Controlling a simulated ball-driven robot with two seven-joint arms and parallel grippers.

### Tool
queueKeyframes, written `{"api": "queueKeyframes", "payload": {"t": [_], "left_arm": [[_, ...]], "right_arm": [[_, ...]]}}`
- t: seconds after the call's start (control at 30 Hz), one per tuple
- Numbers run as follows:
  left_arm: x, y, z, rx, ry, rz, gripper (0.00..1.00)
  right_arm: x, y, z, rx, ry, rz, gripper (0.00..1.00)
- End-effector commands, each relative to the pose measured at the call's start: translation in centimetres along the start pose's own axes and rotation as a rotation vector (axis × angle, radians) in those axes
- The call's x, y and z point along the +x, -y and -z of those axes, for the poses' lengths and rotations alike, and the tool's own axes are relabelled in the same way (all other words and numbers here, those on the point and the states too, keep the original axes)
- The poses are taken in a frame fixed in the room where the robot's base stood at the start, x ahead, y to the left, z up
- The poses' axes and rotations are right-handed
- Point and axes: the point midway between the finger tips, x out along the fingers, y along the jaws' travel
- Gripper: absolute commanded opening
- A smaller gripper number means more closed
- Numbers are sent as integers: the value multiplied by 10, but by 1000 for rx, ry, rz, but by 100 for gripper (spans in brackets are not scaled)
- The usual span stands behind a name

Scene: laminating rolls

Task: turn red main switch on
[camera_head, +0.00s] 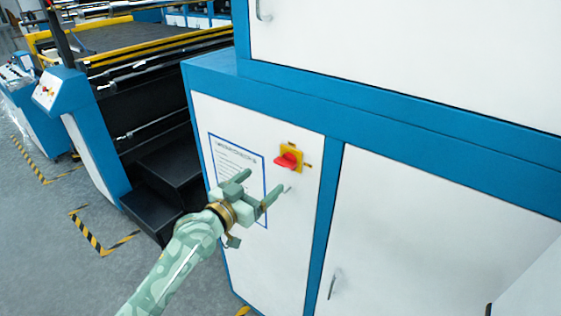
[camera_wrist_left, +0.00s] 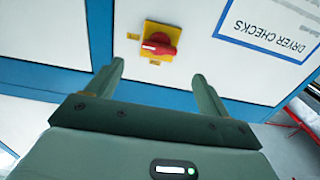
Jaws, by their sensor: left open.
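The red main switch (camera_head: 288,159) is a red rotary knob on a yellow square plate, mounted on the white panel of a blue-framed cabinet. In the left wrist view the red knob (camera_wrist_left: 158,44) and its yellow plate lie ahead of the fingers, a little left of centre. My left gripper (camera_head: 258,187) is open and empty, below and left of the switch in the head view. Its two fingers also show in the left wrist view (camera_wrist_left: 160,88), apart from the knob. My right gripper is not in view.
A blue-bordered notice headed "DRYER CHECKS" (camera_wrist_left: 270,28) is on the panel beside the switch; it also shows in the head view (camera_head: 228,160). A cabinet door with a handle (camera_head: 334,284) is to the right. Black steps (camera_head: 165,180) and a machine stand left.

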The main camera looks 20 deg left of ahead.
Motion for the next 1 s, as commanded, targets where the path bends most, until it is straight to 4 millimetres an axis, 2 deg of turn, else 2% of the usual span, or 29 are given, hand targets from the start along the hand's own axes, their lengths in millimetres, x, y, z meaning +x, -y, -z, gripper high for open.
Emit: {"api": "queueKeyframes", "payload": {"t": [0.1,0.33,0.5,0.77,0.8,0.93,0.97,1.0], "left_arm": [[32,0,2,-2,-2,0,80],[74,0,0,-2,0,0,80],[88,0,0,-1,1,0,80],[89,0,0,0,0,0,80],[89,0,0,0,0,0,77],[89,0,0,0,1,0,41],[89,0,0,0,1,0,35],[89,0,0,0,1,0,35]], "right_arm": [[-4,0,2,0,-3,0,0],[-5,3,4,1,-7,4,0],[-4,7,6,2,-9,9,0],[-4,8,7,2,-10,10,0],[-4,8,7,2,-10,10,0],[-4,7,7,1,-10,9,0],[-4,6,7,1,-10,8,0],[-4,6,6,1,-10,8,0]]}}
